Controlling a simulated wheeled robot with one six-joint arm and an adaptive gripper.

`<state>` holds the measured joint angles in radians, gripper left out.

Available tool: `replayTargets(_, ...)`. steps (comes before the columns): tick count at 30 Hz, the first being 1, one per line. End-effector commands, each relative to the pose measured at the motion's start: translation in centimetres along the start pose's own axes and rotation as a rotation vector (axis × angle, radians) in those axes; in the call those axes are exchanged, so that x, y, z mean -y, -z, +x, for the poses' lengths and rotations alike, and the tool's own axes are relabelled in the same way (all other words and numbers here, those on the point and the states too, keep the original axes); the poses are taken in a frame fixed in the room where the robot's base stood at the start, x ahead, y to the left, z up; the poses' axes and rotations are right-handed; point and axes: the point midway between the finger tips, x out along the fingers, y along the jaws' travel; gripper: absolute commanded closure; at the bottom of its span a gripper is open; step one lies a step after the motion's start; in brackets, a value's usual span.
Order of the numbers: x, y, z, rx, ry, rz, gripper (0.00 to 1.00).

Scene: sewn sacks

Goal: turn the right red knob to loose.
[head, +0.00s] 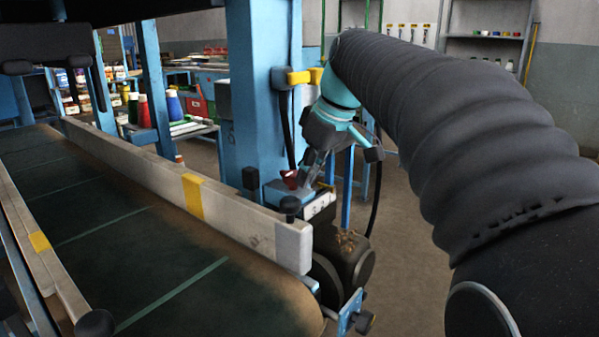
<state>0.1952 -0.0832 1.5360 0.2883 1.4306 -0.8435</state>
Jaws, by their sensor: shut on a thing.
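A red knob (290,178) shows on a small blue housing (272,193) at the near end of the conveyor, beside the blue post. My gripper (303,180) reaches down from the right with its fingers at the knob, shut on it. The fingers partly hide the knob, so its turned position cannot be read. A white label plate (320,206) lies just below the fingers, its marks too small to read. Only this one red knob can be made out.
The green conveyor belt (120,235) with its pale side rail (150,177) runs along the left. A blue post (262,90) stands close behind my gripper. A dark motor (345,258) sits below. Open floor lies to the right of the motor.

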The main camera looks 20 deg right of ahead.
Motion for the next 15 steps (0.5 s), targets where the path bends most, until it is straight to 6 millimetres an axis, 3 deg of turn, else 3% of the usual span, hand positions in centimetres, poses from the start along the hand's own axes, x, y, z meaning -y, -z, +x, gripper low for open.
replayTargets(8, 0.01, 0.53, 0.05, -0.015, -0.001, -0.004, 1.00)
replayTargets(9, 0.01, 0.53, 0.05, -0.015, -0.001, -0.004, 0.84)
replayTargets(13, 0.00, 0.49, 0.05, -0.014, 0.000, -0.003, 0.52)
replayTargets(15, -0.09, 0.36, 0.02, -0.013, -0.001, -0.001, 0.50)
